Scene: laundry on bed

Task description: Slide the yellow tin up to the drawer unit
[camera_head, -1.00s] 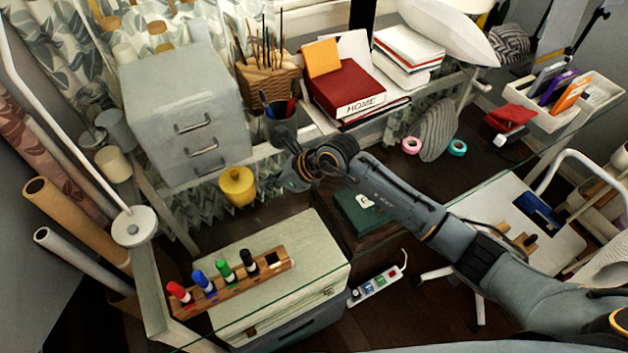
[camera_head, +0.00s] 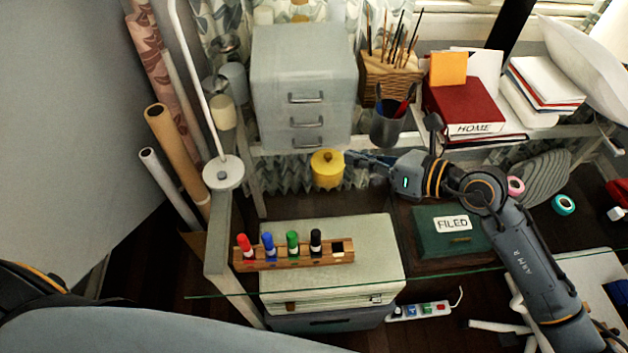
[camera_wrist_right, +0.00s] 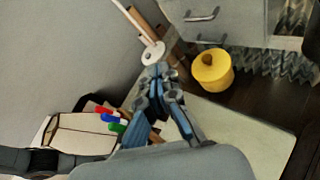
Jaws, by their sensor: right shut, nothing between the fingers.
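The yellow tin (camera_head: 327,171), with a lid and a knob, stands upright in front of the grey drawer unit (camera_head: 270,100). The tin's top comes close to the unit's lower edge in the head view; I cannot tell if they touch. The tin (camera_wrist_right: 212,72) and the unit (camera_wrist_right: 240,18) also show in the right wrist view. My right gripper (camera_head: 352,156) reaches in from the right, its tips just right of the tin. It is shut and empty; contact with the tin is unclear. It also shows in the right wrist view (camera_wrist_right: 160,80). My left gripper is out of view.
A wooden rack of markers (camera_head: 295,256) stands nearer than the tin. A dark pen cup (camera_head: 386,128) and a brush basket (camera_head: 392,82) stand right of the unit. A green box (camera_head: 455,238) lies below my right arm. A white lamp stand (camera_head: 223,174) rises at left.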

